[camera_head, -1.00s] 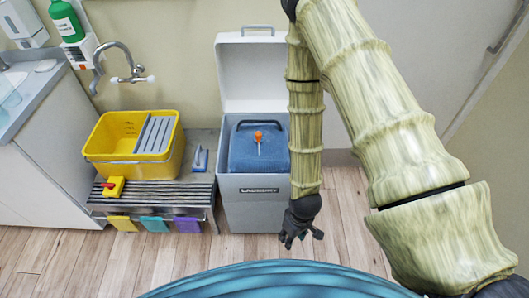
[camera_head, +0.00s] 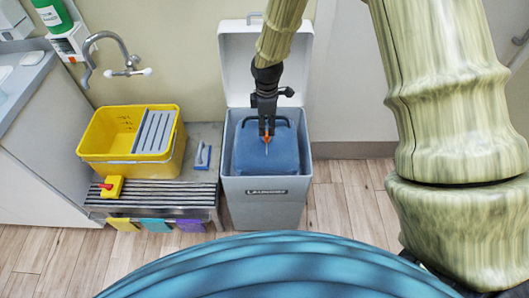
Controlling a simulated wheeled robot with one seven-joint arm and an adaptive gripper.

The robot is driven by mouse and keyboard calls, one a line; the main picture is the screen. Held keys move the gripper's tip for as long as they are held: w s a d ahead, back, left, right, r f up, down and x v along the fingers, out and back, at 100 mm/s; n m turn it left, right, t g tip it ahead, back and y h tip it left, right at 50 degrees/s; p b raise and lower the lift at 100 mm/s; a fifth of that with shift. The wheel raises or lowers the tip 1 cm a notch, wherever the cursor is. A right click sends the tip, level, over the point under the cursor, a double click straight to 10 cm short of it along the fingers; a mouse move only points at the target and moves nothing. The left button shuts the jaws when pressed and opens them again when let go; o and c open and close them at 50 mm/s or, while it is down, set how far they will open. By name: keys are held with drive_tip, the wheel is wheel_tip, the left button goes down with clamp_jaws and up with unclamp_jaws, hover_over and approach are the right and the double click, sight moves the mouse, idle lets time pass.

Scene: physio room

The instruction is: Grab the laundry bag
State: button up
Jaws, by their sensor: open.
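The blue laundry bag (camera_head: 255,160) sits inside the grey laundry bin (camera_head: 263,205), whose white lid (camera_head: 238,62) stands open behind it. An orange tie or toggle with a pale stem shows at the top of the bag. A dark bar or handle runs along the bag's back edge. My gripper (camera_head: 267,134) points down over the middle of the bag, with its open fingertips around or just in front of the orange piece. I cannot tell whether they touch it. The fingers partly hide the orange piece.
A yellow bucket (camera_head: 95,136) with a grey wringer stands on a slatted bench (camera_head: 150,204) left of the bin, with coloured cloths hanging from it. A wall tap (camera_head: 125,71) is above. A blue curved surface (camera_head: 270,270) fills the bottom foreground. Floor right of the bin is clear.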

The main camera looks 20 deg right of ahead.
sight(267, 141)
drive_tip(key=f, duration=0.3)
drive_tip(key=shift+d+f, duration=0.15)
drive_tip(key=shift+d, duration=0.05)
drive_tip(key=shift+a+f+p, duration=0.15)
drive_tip(key=shift+f+p, duration=0.75)
drive_tip(key=shift+f, duration=2.25)
clamp_jaws()
